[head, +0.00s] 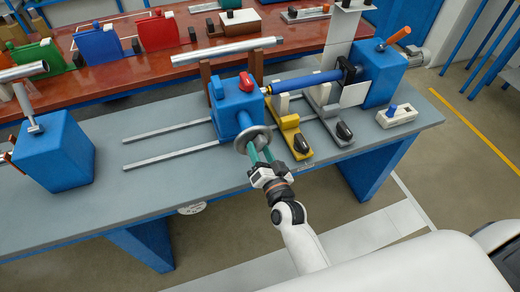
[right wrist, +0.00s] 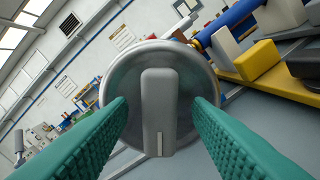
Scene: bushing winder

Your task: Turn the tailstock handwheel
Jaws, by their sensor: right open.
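The tailstock handwheel (head: 262,132) is a round grey metal wheel on the front of the blue tailstock (head: 229,105), which sits on the bench rails. In the right wrist view the handwheel (right wrist: 118,82) faces me, with a grey bar grip (right wrist: 159,112) standing upright across its middle. My right gripper (head: 257,155) is open at the wheel. In the right wrist view its green fingers (right wrist: 160,112) stand either side of the bar grip, with a gap visible on both sides. My left gripper is not in view.
The grey bench (head: 80,215) carries two rails (head: 170,155) left of the tailstock. A yellow bracket (head: 293,137) with a black knob stands just right of my right gripper. A blue shaft (head: 305,82) runs to the blue headstock (head: 378,75). Another blue block (head: 55,150) stands far left.

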